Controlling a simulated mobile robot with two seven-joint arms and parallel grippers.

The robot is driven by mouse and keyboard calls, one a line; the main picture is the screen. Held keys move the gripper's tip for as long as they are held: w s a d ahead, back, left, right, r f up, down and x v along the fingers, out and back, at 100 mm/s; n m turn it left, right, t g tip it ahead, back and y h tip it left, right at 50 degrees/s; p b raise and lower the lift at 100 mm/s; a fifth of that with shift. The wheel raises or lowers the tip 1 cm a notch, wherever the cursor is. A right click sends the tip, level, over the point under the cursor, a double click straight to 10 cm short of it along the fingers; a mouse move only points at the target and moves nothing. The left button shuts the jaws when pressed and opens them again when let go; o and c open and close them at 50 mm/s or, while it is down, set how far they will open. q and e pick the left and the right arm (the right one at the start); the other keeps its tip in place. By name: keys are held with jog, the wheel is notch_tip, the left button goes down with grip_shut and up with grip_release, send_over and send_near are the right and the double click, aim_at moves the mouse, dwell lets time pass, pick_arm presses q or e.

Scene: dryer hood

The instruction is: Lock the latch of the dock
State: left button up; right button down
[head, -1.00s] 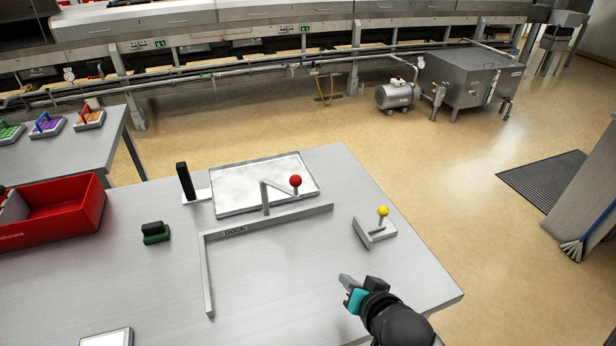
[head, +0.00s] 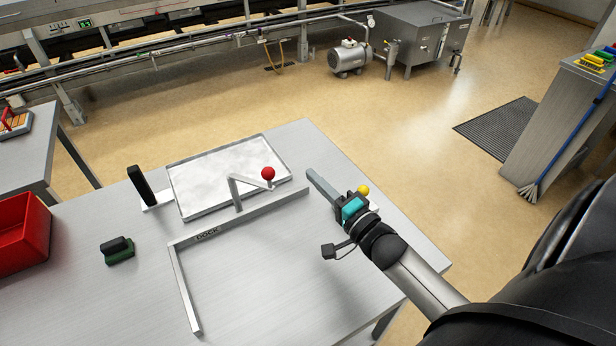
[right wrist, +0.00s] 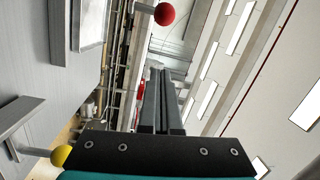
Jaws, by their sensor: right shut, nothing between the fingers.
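The dock (head: 255,215) is an L-shaped raised metal rail labelled DOCK on the grey table. A bent metal lever (head: 236,192) with a red ball knob (head: 268,173) stands at its far rail, beside a pale tray. The red knob also shows at the top of the right wrist view (right wrist: 165,14). A yellow ball knob (head: 363,190) is at the table's right; its bracket is mostly hidden behind my gripper. My right gripper (head: 311,174) is shut and empty, its fingertips to the right of the red knob and apart from it. My left gripper is out of view.
The pale metal tray (head: 185,208) lies behind the dock. A black upright handle (head: 141,185), a green and black block (head: 117,250) and a red bin (head: 20,238) stand to the left. The table inside the dock rails is clear.

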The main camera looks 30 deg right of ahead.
jog(key=w+a, duration=0.4)
jog(key=w, duration=0.2)
jog(key=shift+w+a+p, duration=0.15)
jog(key=shift+w+p, duration=0.2)
jog(key=shift+f, duration=0.1)
dwell(0.4)
